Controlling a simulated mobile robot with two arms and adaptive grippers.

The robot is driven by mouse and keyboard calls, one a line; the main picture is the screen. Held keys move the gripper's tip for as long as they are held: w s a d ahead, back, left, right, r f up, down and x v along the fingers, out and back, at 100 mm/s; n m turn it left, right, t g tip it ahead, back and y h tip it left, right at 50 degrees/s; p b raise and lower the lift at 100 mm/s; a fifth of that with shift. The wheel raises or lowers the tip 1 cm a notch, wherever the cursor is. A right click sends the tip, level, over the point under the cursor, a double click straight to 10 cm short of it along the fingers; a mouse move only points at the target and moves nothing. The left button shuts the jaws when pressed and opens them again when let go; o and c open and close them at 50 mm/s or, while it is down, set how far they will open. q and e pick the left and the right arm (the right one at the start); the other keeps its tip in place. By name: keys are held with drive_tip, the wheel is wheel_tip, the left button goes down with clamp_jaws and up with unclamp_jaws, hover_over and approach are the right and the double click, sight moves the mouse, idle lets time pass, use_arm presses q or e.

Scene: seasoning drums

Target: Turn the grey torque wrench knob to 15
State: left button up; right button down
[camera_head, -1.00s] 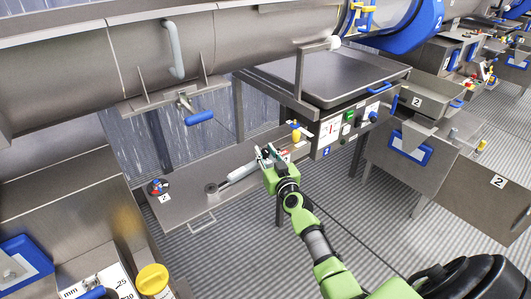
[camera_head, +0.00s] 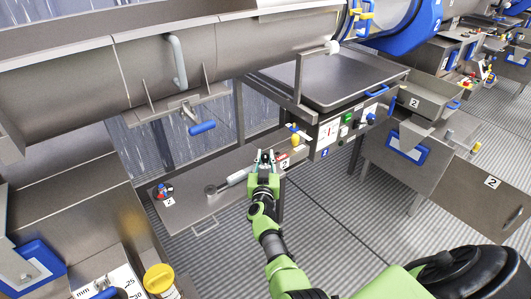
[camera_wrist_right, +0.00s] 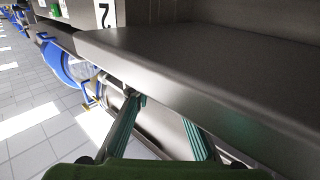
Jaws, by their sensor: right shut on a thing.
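The grey torque wrench (camera_head: 236,178) lies along the metal shelf (camera_head: 190,212), with its round end (camera_head: 210,189) at the left. Its right end, towards the knob, meets my right gripper (camera_head: 265,158). The gripper is green with its two fingers pointing away from me, and is shut on what looks like the wrench knob; the fingers and palm hide that part. In the right wrist view the two teal fingers (camera_wrist_right: 160,118) stand apart, with a metal surface behind them. The knob's scale is not readable. My left gripper is not in view.
A control box (camera_head: 340,130) with buttons stands right of the gripper, beneath a metal tray (camera_head: 325,80). Striped floor (camera_head: 330,220) is open in front.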

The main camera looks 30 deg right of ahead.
drive_tip(key=shift+m+g+h, duration=0.8)
drive_tip(key=shift+h, duration=0.1)
drive_tip(key=shift+d, duration=0.1)
drive_tip(key=c, duration=1.8)
unclamp_jaws()
drive_tip(key=shift+c, duration=0.2)
